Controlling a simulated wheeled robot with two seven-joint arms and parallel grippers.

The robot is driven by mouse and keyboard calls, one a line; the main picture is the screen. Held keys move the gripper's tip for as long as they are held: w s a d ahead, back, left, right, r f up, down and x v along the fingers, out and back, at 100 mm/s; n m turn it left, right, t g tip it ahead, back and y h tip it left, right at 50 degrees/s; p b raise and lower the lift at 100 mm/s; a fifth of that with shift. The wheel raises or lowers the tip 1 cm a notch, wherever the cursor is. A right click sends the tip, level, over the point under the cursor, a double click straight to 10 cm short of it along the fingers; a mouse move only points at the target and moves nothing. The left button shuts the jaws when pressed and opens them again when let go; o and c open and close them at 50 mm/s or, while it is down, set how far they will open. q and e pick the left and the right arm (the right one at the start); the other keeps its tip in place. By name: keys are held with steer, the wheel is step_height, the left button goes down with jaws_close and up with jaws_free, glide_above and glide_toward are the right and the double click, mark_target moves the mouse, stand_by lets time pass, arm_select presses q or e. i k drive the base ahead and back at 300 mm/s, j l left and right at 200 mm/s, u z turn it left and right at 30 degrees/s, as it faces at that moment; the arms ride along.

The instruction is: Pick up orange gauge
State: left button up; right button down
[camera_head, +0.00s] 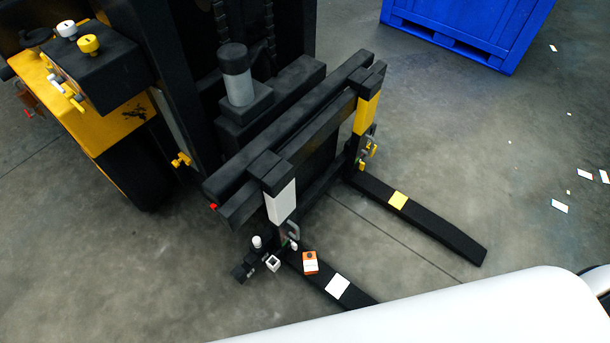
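A small orange gauge (310,262) with a white lower face is at the near black fork (328,283) of a forklift, close to the fork's root. From this view I cannot tell whether it rests on the fork or is fixed to it. Neither of my grippers shows in the head view. A large smooth white surface, possibly part of my own body, fills the bottom right.
A yellow and black forklift (125,118) fills the left and middle. Its far fork (430,221) bears a yellow square. A white square (337,286) marks the near fork. A blue crate (458,30) stands at the back right. White scraps lie on the open floor at right.

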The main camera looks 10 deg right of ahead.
mark_target(310, 264)
steer(key=k+l+z, duration=0.1)
steer(key=k, duration=0.35)
steer(key=k+l+z, duration=0.1)
steer(key=k+l, duration=0.15)
steer(key=k, duration=0.25)
